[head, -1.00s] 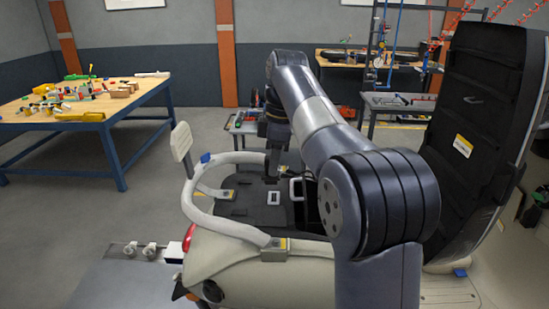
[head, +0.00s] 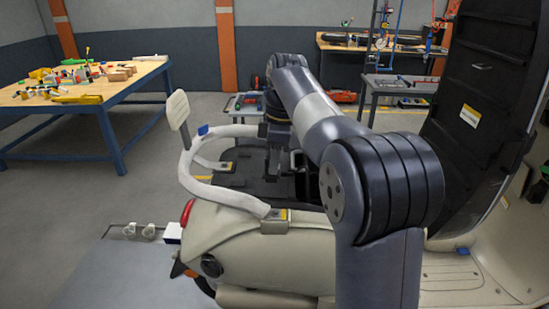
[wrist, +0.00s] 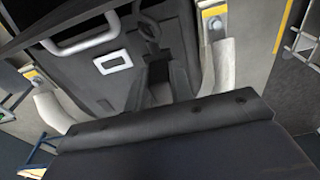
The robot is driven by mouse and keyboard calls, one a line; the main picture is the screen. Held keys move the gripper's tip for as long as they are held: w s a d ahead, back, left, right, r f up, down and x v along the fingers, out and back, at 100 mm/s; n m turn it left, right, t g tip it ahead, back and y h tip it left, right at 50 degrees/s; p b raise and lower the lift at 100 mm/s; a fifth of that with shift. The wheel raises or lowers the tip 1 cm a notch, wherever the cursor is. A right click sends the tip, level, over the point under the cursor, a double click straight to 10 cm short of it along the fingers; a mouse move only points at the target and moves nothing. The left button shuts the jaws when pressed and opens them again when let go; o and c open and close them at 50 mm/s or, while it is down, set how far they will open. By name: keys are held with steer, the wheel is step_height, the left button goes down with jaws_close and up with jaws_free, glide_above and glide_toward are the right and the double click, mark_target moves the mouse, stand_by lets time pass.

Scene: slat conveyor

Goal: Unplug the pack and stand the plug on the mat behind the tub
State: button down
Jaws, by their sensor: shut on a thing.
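My gripper (head: 283,172) hangs low over the black compartment in the scooter body. In the wrist view my gripper (wrist: 150,80) is shut on a small dark thing, apparently the plug; its outline blends with the dark fingers. A dark ring or cable loop (wrist: 150,28) lies just beyond. The pack shows a grey handle (wrist: 85,38) and a white-framed label (wrist: 113,62). A flat dark surface, possibly the mat (head: 232,181), lies inside the rail, left of my gripper. My arm hides the tub's right side in the head view.
The raised black seat (head: 482,95) stands at the right. A workbench (head: 105,95) with loose parts stands far left, a trolley (head: 245,107) behind.

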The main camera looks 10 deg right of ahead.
steer(key=shift+f+b, duration=0.65)
steer(key=shift+f, duration=0.5)
steer(key=c, duration=1.2)
jaws_free()
steer(key=shift+o, duration=0.2)
step_height(320, 180, up, 11)
steer(key=d+p, duration=0.1)
steer(key=shift+s+d, duration=0.15)
steer(key=shift+f, duration=0.15)
steer(key=f, duration=0.3)
steer(key=a+f, duration=0.1)
steer(key=f, duration=0.6)
steer(key=shift+a, duration=0.15)
steer(key=shift+r, duration=0.15)
